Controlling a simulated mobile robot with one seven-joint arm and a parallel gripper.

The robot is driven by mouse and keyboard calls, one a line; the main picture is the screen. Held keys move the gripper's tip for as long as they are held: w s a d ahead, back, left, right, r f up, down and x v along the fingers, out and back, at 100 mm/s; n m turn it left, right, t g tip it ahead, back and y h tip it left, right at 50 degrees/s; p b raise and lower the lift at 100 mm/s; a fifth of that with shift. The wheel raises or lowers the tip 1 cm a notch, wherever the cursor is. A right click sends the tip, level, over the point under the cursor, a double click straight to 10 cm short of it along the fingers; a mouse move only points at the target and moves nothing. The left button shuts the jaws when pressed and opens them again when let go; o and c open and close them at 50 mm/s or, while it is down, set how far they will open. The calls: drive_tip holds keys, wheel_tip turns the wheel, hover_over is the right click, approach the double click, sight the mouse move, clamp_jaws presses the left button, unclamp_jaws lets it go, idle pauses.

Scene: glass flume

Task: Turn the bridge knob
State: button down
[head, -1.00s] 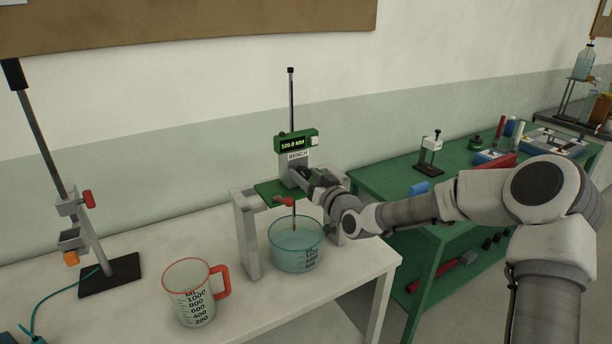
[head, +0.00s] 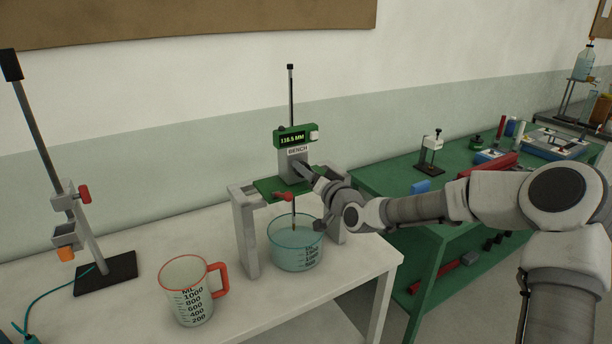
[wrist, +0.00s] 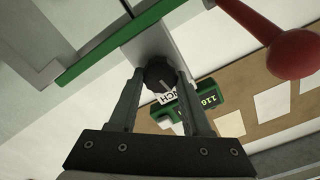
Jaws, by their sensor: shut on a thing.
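In the head view my gripper (head: 308,173) reaches the block from the right, and the knob is hidden there. The green bridge (head: 268,187) carries a gauge with a lit display (head: 292,139) that seems to read 116.5 MM. A thin rod hangs from the bridge into the glass vessel (head: 296,258).
A red-handled lever (head: 283,196) sits on the bridge front; its red ball (wrist: 294,54) is close right of my gripper. A red-rimmed measuring jug (head: 188,292) and a clamp stand (head: 106,275) stand left on the white table. A green bench (head: 385,180) is behind my arm.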

drive_tip(key=shift+c, duration=1.8)
unclamp_jaws()
drive_tip(key=shift+d, duration=0.1)
drive_tip(key=v, duration=1.7)
drive_tip(key=shift+b, duration=0.3)
drive_tip(key=shift+s+d, duration=0.1)
drive_tip(key=shift+s, duration=0.05)
